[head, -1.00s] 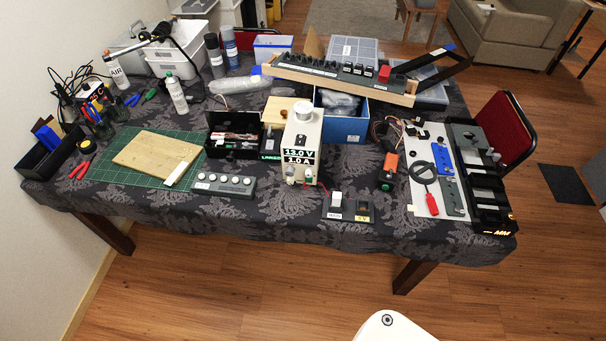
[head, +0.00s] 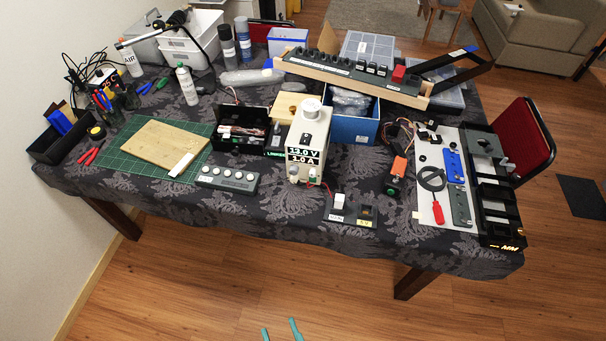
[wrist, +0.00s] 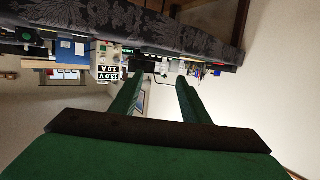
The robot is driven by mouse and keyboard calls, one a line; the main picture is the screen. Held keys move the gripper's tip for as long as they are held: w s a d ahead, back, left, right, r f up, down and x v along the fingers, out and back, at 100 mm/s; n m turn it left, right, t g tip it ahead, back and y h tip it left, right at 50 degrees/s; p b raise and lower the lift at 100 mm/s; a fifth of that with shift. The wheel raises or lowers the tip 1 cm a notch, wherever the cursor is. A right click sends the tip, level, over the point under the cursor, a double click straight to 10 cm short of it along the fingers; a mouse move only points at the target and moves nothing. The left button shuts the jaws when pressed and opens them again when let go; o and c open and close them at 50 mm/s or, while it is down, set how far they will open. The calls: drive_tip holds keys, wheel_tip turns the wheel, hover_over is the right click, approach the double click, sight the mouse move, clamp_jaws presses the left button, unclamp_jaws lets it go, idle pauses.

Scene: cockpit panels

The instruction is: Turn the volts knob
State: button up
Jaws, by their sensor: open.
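The power supply (head: 307,143) is a cream box near the table's front edge, with a black display in white digits; the second line reads 1.0 A. A round white knob (head: 312,107) sits on its top, and small terminals or knobs show low on its front. I cannot read which one is marked volts. The supply also shows upside down in the wrist view (wrist: 107,68). My gripper (head: 280,331) shows as two teal fingertips at the bottom of the head view, apart and empty, in front of the table. Its green fingers also show spread in the wrist view (wrist: 157,90).
A grey button box (head: 227,179) lies left of the supply, and a switch block (head: 351,210) lies right of it. A blue bin (head: 352,127) and a long switch panel (head: 350,72) stand behind. The floor (head: 200,280) before the table is clear.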

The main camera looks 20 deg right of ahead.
drive_tip(key=w+d+f, duration=0.3)
drive_tip(key=w+d, duration=0.1)
drive_tip(key=w, duration=0.5)
drive_tip(key=m+g+h, duration=0.2)
drive_tip(key=m+h, duration=0.3)
drive_tip(key=m, duration=0.4)
approach(294, 173)
drive_tip(key=x, duration=0.8)
drive_tip(key=shift+w+a+r, duration=0.1)
drive_tip(key=shift+a+r, duration=0.05)
drive_tip(key=shift+a, duration=0.1)
drive_tip(key=shift+w+d, duration=0.1)
drive_tip(key=shift+w, duration=0.05)
drive_tip(key=shift+d, duration=0.3)
drive_tip(key=shift+a, duration=0.15)
drive_tip(key=c, duration=1.1)
